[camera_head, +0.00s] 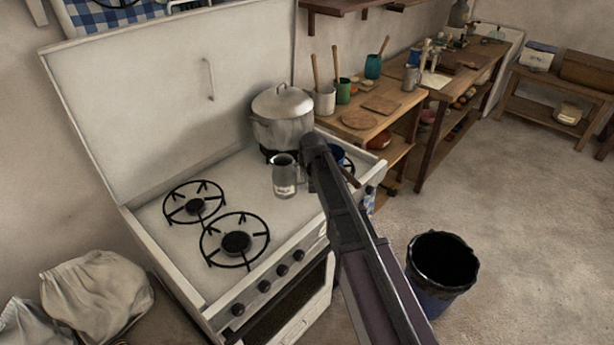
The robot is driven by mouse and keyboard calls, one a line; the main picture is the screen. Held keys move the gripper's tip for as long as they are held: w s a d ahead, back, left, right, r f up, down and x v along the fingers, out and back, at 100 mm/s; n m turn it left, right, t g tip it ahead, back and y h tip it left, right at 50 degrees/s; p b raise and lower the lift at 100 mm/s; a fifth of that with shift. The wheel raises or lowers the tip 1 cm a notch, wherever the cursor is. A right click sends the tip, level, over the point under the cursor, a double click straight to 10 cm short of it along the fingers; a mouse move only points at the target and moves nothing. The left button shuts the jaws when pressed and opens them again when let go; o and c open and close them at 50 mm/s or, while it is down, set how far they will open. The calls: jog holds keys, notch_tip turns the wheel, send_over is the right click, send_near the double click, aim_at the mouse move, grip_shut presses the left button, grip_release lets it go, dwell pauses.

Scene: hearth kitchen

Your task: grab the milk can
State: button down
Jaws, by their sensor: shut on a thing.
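The milk can (284,178) is a small grey metal can with an open top and a pale patch near its base. It is upright over the front right part of the stove top. My gripper (305,172) is at its right side and shut on it. The dark arm link hides most of the fingers. I cannot tell whether the can's base touches the stove or is lifted a little.
A large lidded pot (282,122) stands just behind the can on the white stove (165,222). A blue pot (338,155) is partly hidden behind my arm. Two bare burners lie to the left. A black-lined bin (441,268) stands on the floor at right.

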jog(key=shift+r+p, duration=0.35)
jog(key=shift+r, duration=0.15)
dwell(0.7)
